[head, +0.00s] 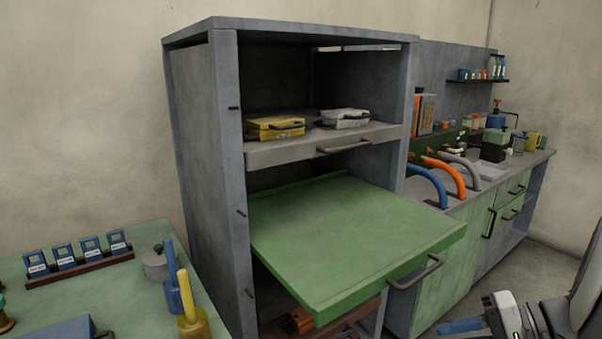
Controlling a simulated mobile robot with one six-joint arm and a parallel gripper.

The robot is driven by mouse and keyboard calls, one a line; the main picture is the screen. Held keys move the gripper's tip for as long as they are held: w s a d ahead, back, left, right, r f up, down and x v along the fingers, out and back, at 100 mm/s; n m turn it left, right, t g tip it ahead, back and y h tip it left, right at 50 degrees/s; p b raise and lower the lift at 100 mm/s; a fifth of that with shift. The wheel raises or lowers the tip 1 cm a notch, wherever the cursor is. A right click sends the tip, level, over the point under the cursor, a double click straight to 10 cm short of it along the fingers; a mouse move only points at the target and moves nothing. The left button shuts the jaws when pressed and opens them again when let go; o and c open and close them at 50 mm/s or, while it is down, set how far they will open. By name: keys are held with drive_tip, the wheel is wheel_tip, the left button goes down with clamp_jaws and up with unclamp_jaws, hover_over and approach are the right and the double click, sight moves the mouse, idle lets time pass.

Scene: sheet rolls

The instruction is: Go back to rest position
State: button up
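Part of my arm shows at the bottom right edge, white and black, with what looks like my gripper (482,322) cut off by the frame. A flat blue piece sticks out to its left, and I cannot tell whether it is a finger or something held. The fingertips are not clear, so opening is unreadable. The arm is to the right of and below the green pull-out shelf (355,235) of the grey cabinet (205,130). The green shelf is pulled far out, and its top is bare.
A grey shelf (285,152) above holds a yellow case (275,127) and a white case (343,118). At right is a counter (470,205) with blue, orange and grey curved tubes. A green table (120,290) at left holds blue tags and a yellow-handled tool.

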drive_tip(key=s+a+r+n+h+p, duration=0.2)
drive_tip(key=a+r+n+h+p, duration=0.1)
drive_tip(key=a+r+h+p, duration=0.2)
drive_tip(key=s+a+r+n+g+h+p, duration=0.1)
drive_tip(key=s+a+r+n+h+p, duration=0.2)
drive_tip(key=a+r+h+p, duration=0.2)
drive_tip(key=a+h+p, duration=0.2)
drive_tip(key=shift+a+g, duration=0.3)
drive_tip(key=shift+s, duration=0.1)
